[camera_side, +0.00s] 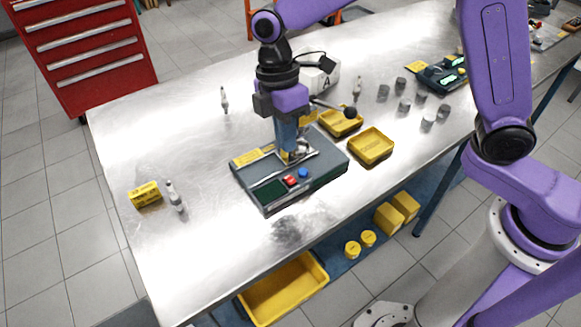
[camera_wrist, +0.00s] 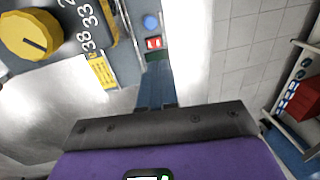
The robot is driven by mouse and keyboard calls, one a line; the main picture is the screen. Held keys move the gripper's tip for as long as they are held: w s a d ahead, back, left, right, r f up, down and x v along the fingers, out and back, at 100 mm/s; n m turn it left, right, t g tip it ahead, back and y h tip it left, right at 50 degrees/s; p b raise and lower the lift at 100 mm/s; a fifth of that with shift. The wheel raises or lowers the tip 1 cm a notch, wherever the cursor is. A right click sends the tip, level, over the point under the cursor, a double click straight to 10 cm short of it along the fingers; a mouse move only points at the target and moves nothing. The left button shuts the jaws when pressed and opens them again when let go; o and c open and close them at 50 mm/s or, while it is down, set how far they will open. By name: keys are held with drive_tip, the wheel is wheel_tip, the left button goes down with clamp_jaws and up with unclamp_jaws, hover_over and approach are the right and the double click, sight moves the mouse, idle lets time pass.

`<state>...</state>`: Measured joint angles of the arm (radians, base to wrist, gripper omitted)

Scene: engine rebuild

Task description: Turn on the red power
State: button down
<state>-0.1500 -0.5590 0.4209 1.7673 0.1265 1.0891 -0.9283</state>
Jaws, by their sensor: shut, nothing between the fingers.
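The red power switch (camera_side: 291,181) sits on the front part of a grey-green machine base (camera_side: 325,168), beside a blue button (camera_side: 303,173). In the wrist view the red switch (camera_wrist: 154,43) shows just beyond the fingertips, with the blue button (camera_wrist: 151,22) further off and a dark green panel (camera_wrist: 153,56) nearer. My gripper (camera_side: 289,153) points down over the machine, behind the red switch in the side view. Its blue fingers are shut and empty, and their tips (camera_wrist: 155,66) show in the wrist view. I cannot tell whether they touch anything.
A lever with a black knob (camera_side: 350,112) stands out right of my gripper. Yellow trays (camera_side: 371,147) lie right of the machine. A yellow box (camera_side: 145,194) and a spark-plug-like part (camera_side: 175,196) stand at left. A large yellow knob (camera_wrist: 30,36) shows in the wrist view.

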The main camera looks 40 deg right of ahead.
sight(292, 181)
drive_tip(key=f, duration=0.2)
drive_tip(key=s+f, duration=0.1)
drive_tip(key=f, duration=0.5)
drive_tip(key=shift+s, duration=0.2)
